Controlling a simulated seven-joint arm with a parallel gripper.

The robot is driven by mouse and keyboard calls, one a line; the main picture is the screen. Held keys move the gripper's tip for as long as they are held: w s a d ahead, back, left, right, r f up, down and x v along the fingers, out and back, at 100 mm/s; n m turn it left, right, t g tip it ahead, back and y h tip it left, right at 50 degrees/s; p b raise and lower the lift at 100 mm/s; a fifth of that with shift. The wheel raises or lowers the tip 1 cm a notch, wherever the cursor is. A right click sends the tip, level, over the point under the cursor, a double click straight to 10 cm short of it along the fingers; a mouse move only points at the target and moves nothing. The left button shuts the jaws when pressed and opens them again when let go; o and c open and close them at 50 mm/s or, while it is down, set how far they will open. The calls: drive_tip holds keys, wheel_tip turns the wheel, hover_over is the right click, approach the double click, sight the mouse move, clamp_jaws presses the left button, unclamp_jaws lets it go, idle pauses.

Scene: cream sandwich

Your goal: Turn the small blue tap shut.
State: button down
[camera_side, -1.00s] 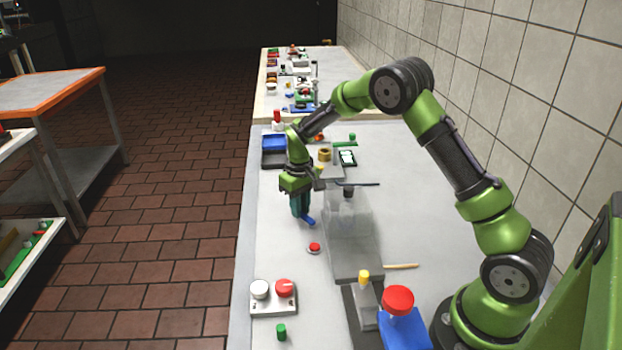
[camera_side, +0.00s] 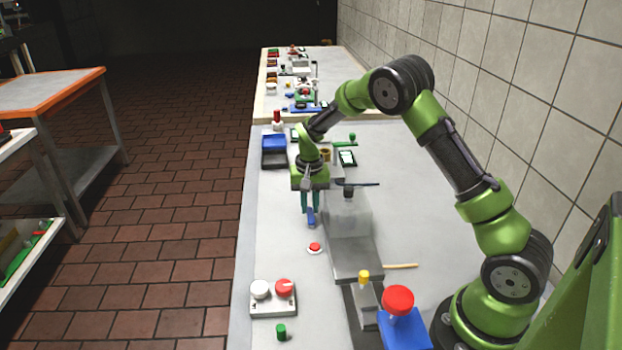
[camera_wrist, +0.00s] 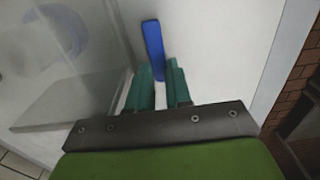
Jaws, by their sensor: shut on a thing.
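The small blue tap handle (camera_side: 311,217) shows below my gripper (camera_side: 309,209) in the side view, by the left wall of a clear, box-like container (camera_side: 350,222). In the wrist view the blue handle (camera_wrist: 154,47) is a long bar that runs away from between the teal fingertips of my gripper (camera_wrist: 161,80). The fingers are shut on its near end. The tap's body is hidden from both views.
A red button (camera_side: 314,247) lies on the grey counter just in front of the gripper. A panel with a white and a red knob (camera_side: 273,297) is nearer the camera. The counter's left edge is close.

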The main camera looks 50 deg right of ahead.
drive_tip(key=shift+r, duration=0.1)
idle(0.3)
drive_tip(key=c, duration=1)
unclamp_jaws()
drive_tip(key=shift+c, duration=0.2)
